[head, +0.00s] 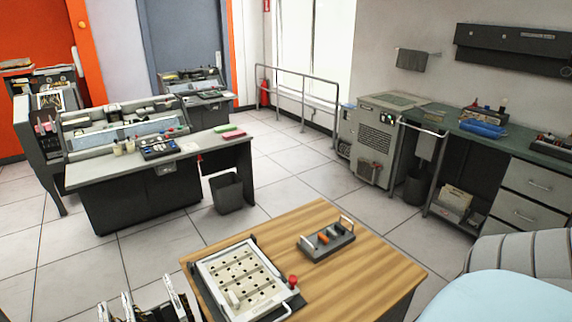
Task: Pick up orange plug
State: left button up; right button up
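A small orange plug (322,238) appears to sit in a dark grey tray (318,254) on the wooden table (385,270). Other small dark and grey pieces stand beside it in the tray. The plug is small in the head view, so its exact shape and how it is seated cannot be told. Neither of my grippers can be made out in the head view.
A white panel with rows of holes (240,278) lies on the table left of the tray, with a red knob (293,280) at its edge. Dark upright parts with white edges (175,298) show at the bottom left. The table's right side is bare.

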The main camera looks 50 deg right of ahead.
aim_at(321, 236)
jog(key=z, duration=1.8)
